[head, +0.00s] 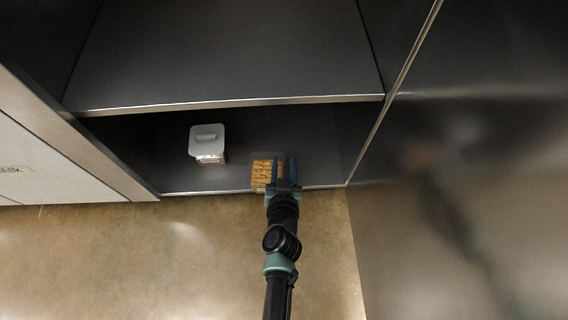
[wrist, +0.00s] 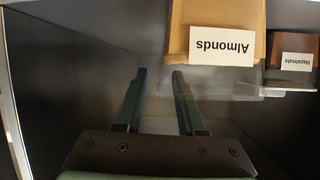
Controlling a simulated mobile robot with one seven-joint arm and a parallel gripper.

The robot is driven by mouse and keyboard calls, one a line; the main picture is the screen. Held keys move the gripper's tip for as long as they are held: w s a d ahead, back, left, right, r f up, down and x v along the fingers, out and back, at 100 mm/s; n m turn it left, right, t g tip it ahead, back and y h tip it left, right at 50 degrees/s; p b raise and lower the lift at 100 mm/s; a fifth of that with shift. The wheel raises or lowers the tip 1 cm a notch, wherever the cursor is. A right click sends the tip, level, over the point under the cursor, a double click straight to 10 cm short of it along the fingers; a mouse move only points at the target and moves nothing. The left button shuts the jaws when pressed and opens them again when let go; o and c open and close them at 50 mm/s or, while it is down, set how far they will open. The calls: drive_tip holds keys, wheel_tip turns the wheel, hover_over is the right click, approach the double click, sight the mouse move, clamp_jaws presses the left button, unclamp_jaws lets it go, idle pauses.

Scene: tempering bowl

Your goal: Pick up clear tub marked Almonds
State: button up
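The clear tub marked Almonds (head: 262,168) stands near the front edge of the lower shelf in the head view, with tan contents. In the wrist view its white label (wrist: 222,45) reads upside down, and the tub is cut off by the top edge. My gripper (head: 283,165) is at the tub's right side in the head view, partly covering it. In the wrist view my gripper (wrist: 159,72) has its two fingers apart, with no solid thing seen between them. The tub lies ahead and to the right of the fingertips there; whether they touch it is unclear.
A second tub with a pale lid (head: 206,135) stands left and farther back; a tub labelled Hazelnuts (wrist: 295,62) shows at right in the wrist view. An upper shelf (head: 230,102) overhangs. A side wall (head: 362,130) bounds the right.

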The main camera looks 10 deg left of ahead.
drive_tip(key=p+v, duration=0.3)
drive_tip(key=v, duration=1)
drive_tip(key=shift+r, duration=0.1)
